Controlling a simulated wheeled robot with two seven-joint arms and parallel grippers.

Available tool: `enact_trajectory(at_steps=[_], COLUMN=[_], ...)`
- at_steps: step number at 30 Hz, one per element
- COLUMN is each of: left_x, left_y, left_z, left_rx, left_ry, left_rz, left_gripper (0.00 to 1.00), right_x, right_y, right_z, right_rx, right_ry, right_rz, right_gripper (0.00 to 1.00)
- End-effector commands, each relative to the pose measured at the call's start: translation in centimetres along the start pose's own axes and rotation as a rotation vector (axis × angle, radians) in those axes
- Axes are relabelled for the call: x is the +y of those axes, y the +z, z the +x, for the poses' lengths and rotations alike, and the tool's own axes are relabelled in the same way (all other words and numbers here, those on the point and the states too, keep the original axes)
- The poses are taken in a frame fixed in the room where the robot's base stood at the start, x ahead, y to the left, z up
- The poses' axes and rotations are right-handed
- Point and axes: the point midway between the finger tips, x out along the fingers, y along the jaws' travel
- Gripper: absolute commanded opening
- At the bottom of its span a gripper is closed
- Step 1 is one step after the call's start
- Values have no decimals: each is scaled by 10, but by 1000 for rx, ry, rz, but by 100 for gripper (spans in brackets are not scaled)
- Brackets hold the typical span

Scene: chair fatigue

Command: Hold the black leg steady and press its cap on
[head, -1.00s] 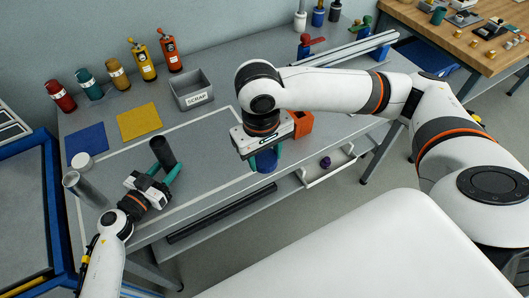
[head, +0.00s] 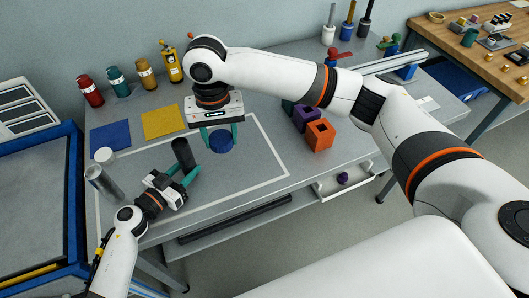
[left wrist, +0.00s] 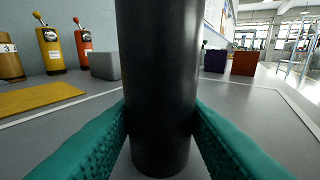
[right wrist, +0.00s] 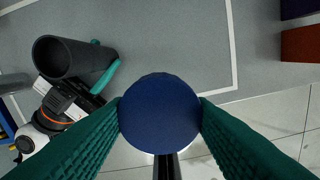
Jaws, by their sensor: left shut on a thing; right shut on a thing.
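The black leg (head: 182,152) stands upright on the grey table, with its open hollow top showing in the right wrist view (right wrist: 60,57). My left gripper (head: 181,170) is shut on the leg; the left wrist view shows a teal finger on each side of its lower part. My right gripper (head: 221,137) is shut on a round blue cap (head: 222,144) and holds it to the right of the leg, apart from it. In the right wrist view the cap (right wrist: 160,112) sits between both teal fingers.
A grey tube (head: 103,184) and a white cylinder (head: 105,157) stand left of the leg. Blue (head: 110,137) and yellow (head: 164,121) mats lie behind. Orange (head: 319,135) and purple (head: 304,118) boxes stand to the right. The table between leg and cap is clear.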

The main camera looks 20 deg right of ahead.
Motion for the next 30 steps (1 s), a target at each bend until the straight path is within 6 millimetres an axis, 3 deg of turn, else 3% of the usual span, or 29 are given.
enact_trajectory(at_steps=[1,6,11,20,30], left_x=[0,1,1,0,0], left_y=[-1,-1,-1,-1,-1], left_z=[0,0,0,0,0], left_rx=[2,2,3,3,3], left_ry=[1,2,2,2,1], left_rz=[0,0,0,-1,-1], left_gripper=[25,25,25,25,25], right_x=[22,70,95,103,103], right_y=[10,29,37,40,40], right_z=[-7,-21,-30,-27,-2], right_rx=[1,5,6,6,7], right_ry=[6,7,3,0,0], right_rz=[26,107,153,171,171], right_gripper=[26,26,26,26,26])
